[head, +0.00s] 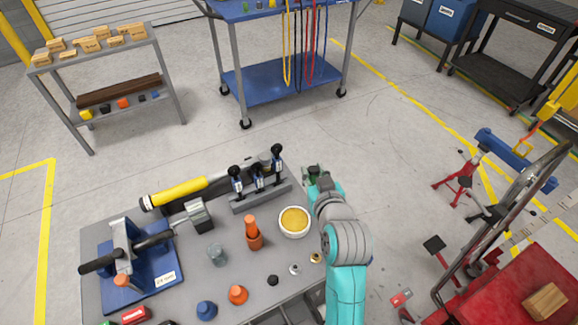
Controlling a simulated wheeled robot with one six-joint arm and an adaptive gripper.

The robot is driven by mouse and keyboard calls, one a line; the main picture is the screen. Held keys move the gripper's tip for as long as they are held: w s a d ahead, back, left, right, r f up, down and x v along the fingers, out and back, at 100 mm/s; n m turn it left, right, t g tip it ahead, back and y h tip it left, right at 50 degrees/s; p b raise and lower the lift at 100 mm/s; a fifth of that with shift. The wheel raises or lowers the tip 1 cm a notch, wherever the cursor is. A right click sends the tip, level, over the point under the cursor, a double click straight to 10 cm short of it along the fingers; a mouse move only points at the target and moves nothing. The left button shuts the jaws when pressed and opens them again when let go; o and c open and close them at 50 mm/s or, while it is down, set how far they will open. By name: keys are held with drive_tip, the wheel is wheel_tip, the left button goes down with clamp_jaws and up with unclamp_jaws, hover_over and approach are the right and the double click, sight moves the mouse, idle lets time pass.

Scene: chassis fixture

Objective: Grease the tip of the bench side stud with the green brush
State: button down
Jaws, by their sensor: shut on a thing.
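My gripper (314,175) is past the far right corner of the grey bench, beyond the end of my teal arm. It is small and partly hidden by my wrist. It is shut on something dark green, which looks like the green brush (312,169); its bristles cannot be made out. A white bowl of yellow grease (294,221) stands on the bench, left of my arm. A grey block with several blue-and-black upright pieces (259,180) sits at the bench's far edge, left of my gripper. I cannot pick out the bench side stud.
The bench (190,270) also holds a yellow-handled tool (180,192), a blue fixture (155,275), an orange bottle (252,230) and several small parts. A red cart (505,290) stands at right. Floor beyond the bench is clear up to the blue trolley (270,88).

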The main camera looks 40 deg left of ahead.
drive_tip(key=s+a+r+n+g, duration=0.2)
drive_tip(key=s+a+r, duration=0.2)
drive_tip(key=s, duration=0.1)
wheel_tip(320, 180, down, 6)
drive_tip(key=shift+y, duration=0.4)
drive_tip(key=shift+f, duration=0.65)
idle(1.6)
wheel_tip(320, 180, up, 7)
idle(1.0)
drive_tip(key=shift+d, duration=0.1)
idle(0.5)
